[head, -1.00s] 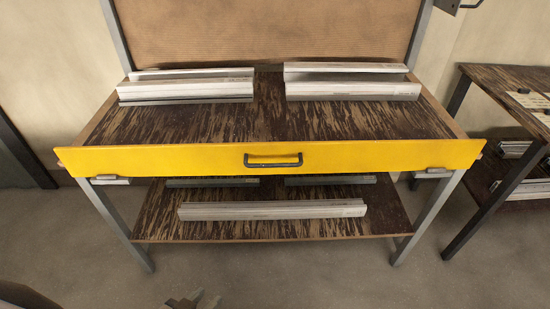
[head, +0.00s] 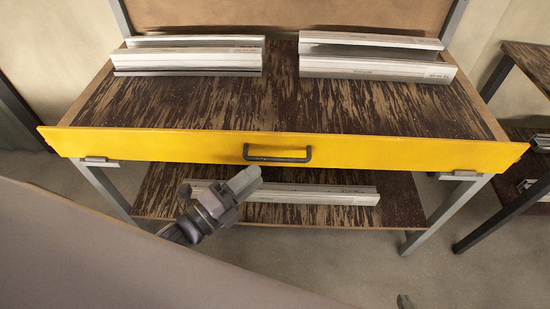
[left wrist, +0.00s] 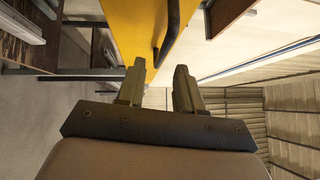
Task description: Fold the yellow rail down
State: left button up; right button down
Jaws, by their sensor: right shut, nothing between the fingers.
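The yellow rail (head: 380,151) is a long board standing upright along the bench's front edge. A dark bar handle (head: 277,158) is at its middle. The rail (left wrist: 134,22) and handle (left wrist: 170,28) also show in the left wrist view, ahead of the fingers. My left gripper (head: 246,180) is in front of the rail, just below and left of the handle, apparently not touching it. In the left wrist view its fingers (left wrist: 160,68) are apart with nothing between them. Only a tip of my right gripper (head: 404,301) shows at the bottom edge, shut and far from the rail.
Metal profiles (head: 190,58) (head: 375,66) lie at the back of the bench top (head: 240,100). Another long profile (head: 320,194) lies on the lower shelf (head: 395,212). Grey brackets (head: 97,161) (head: 460,175) sit under the rail's ends. A second table (head: 525,62) stands at right.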

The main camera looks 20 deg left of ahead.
aim_at(275, 158)
pick_arm(q)
jog(key=shift+w+d+r+m, duration=0.25)
jog(key=shift+w+m, duration=0.15)
jog(key=shift+w, duration=0.05)
jog(key=shift+p+x, duration=0.45)
jog(key=shift+x, duration=2.7)
grip_shut()
